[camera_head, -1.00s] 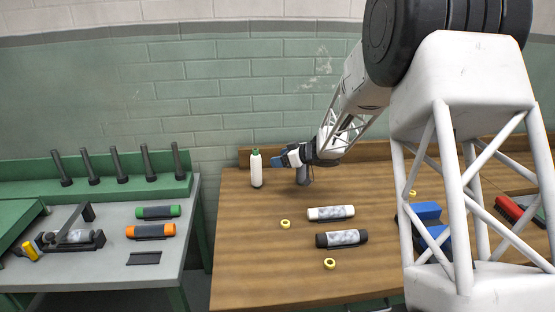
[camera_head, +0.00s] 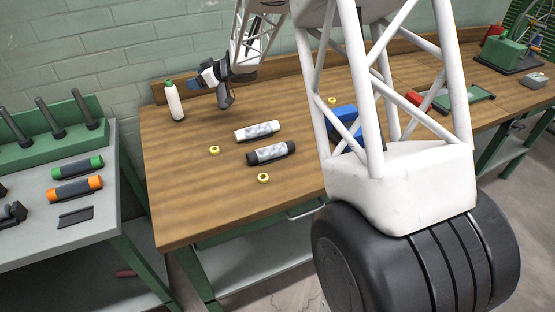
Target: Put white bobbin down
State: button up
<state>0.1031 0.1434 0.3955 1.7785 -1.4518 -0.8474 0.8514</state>
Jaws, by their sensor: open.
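The white bobbin (camera_head: 257,131), with white ends and a grey-white wound middle, lies on its side on the wooden table (camera_head: 190,203). It lies just behind the black bobbin (camera_head: 271,152), apart from it. My gripper (camera_head: 223,104) is above the back left part of the table, behind and left of the white bobbin. It is open and holds nothing that I can see. Its fingertips are small and partly hidden in this view.
A white bottle with a green cap (camera_head: 174,101) stands left of my gripper. Yellow rings (camera_head: 214,150) lie near the bobbins. A blue object (camera_head: 345,125) is partly behind my arm. Green (camera_head: 78,168) and orange (camera_head: 76,190) bobbins lie on the grey bench. The wooden table's front left is clear.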

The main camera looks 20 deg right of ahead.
jog(key=s+d+r+m+t+h, duration=0.35)
jog(key=s+d+r+h, duration=0.2)
jog(key=s+r, duration=0.35)
jog(key=s+d+r+m+g+h, duration=0.1)
jog(key=s+d+r+m+h, duration=0.15)
jog(key=s, duration=0.35)
jog(key=s+d+r+m+g+h, duration=0.1)
jog(key=s+m+h, duration=0.15)
jog(key=s, duration=0.35)
jog(key=s+a+f+g, duration=0.1)
jog(key=s+g, duration=0.1)
jog(key=s, duration=1)
jog(key=s+a+f+m+g, duration=0.1)
jog(key=s+a+f+g, duration=0.1)
jog(key=s, duration=0.9)
jog(key=s+a+f+m+g, duration=0.1)
jog(key=s+g, duration=0.3)
jog(key=s, duration=0.8)
jog(key=shift+s+a+f, duration=0.15)
jog(key=shift+s+f, duration=0.15)
jog(key=shift+f, duration=0.35)
